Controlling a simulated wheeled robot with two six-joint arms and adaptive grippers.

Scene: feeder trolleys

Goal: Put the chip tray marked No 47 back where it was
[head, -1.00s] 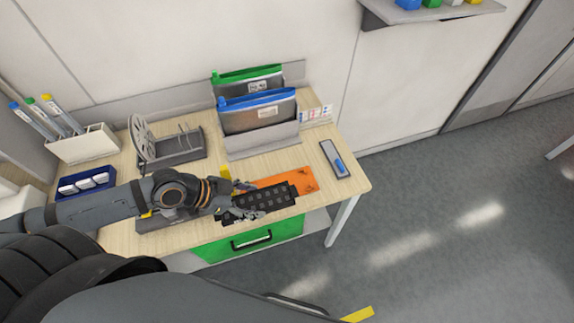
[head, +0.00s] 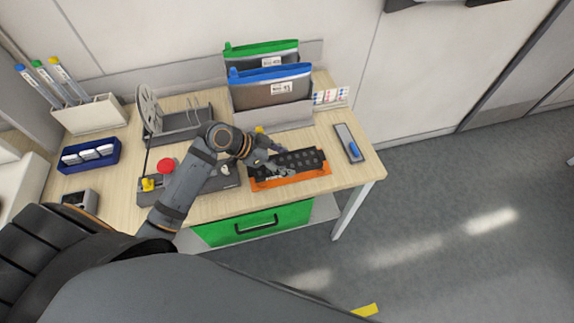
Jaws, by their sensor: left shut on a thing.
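My left gripper (head: 277,164) is shut on a dark chip tray (head: 305,160) with rows of round pockets. The tray is over the orange mat (head: 301,178) at the right of the wooden table; a strip of orange shows along its front edge. I cannot tell whether the tray touches the mat. No number can be read on the tray, and my fingers hide its left end. My right gripper is not in view.
Two pouches, one green-topped (head: 262,50) and one blue-topped (head: 268,85), stand in a grey holder (head: 274,116) behind. A grey block with a blue part (head: 349,142) lies right of the mat. A reel stand (head: 182,124) and a red button (head: 165,165) are left.

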